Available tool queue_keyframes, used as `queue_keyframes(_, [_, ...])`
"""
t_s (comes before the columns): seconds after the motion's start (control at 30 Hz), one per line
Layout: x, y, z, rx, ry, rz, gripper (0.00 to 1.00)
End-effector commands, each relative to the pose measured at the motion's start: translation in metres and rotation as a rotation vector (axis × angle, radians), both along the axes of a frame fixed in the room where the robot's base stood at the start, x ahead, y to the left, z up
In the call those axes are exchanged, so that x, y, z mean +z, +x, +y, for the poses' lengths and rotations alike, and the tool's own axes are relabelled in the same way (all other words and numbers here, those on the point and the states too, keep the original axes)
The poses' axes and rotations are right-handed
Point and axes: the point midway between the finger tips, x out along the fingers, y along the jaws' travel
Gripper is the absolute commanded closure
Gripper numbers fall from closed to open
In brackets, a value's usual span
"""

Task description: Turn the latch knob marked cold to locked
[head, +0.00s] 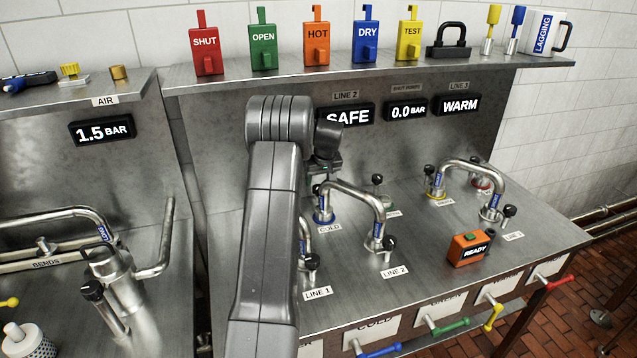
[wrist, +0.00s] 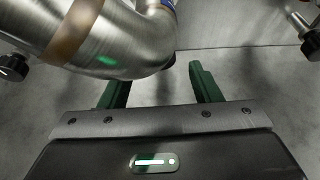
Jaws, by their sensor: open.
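The cold station is a steel post with a blue ring (head: 323,216) at its foot and a "COLD" label (head: 329,229) in front. A small black knob (head: 317,189) shows at its top left, partly hidden by my arm; its locked or unlocked state cannot be told. My gripper (head: 327,170) is just above and behind it, mostly hidden by my wrist. In the wrist view my gripper (wrist: 158,82) has its two green fingers apart, with a bent steel pipe (wrist: 100,40) over the left finger. Whether they touch cannot be told.
A bent pipe (head: 355,190) runs from the cold post to the LINE 2 post with its black knob (head: 389,243). An orange READY box (head: 468,248) stands to the right. Bare steel bench lies between the stations.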

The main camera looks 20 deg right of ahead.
Motion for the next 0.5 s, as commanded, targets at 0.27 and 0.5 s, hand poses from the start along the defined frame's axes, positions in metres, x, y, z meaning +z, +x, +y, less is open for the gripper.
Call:
queue_keyframes(0.27, [-0.028, 0.012, 0.0, 0.0, 0.0, 0.0, 0.43])
queue_keyframes(0.5, [-0.033, 0.014, -0.001, 0.0, 0.0, -0.001, 0.43])
